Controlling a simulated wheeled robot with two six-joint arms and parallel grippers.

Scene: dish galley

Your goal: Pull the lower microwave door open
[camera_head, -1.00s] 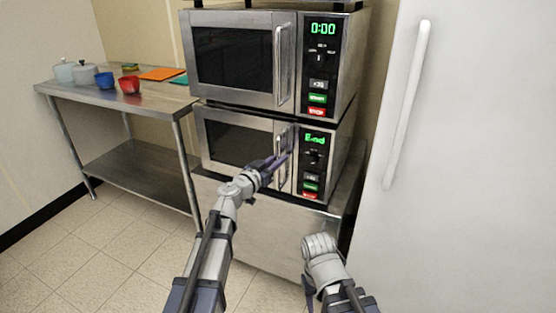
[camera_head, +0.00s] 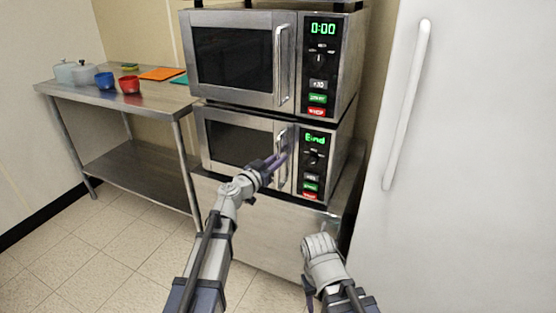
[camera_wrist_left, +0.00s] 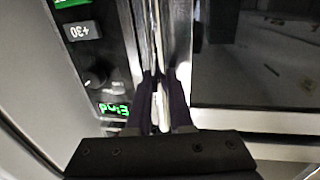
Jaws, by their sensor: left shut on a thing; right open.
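The lower microwave (camera_head: 228,140) sits under a second microwave, its display reading "End". Its door looks shut in the head view. My left gripper (camera_head: 277,160) is at the vertical handle (camera_head: 283,146) on the right side of that door. In the left wrist view, the two dark fingers of my left gripper (camera_wrist_left: 163,108) are shut on the handle (camera_wrist_left: 158,55), one on each side of it. The fingers cover part of the handle. My right gripper (camera_head: 308,288) is low in front of the steel base, mostly hidden by its wrist, and away from the microwaves.
The upper microwave (camera_head: 232,57) stands directly above, its door shut. A white fridge door (camera_head: 470,150) with a long handle is close on the right. A steel table (camera_head: 150,105) with pots, bowls and coloured boards stands at the left. The tiled floor between is clear.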

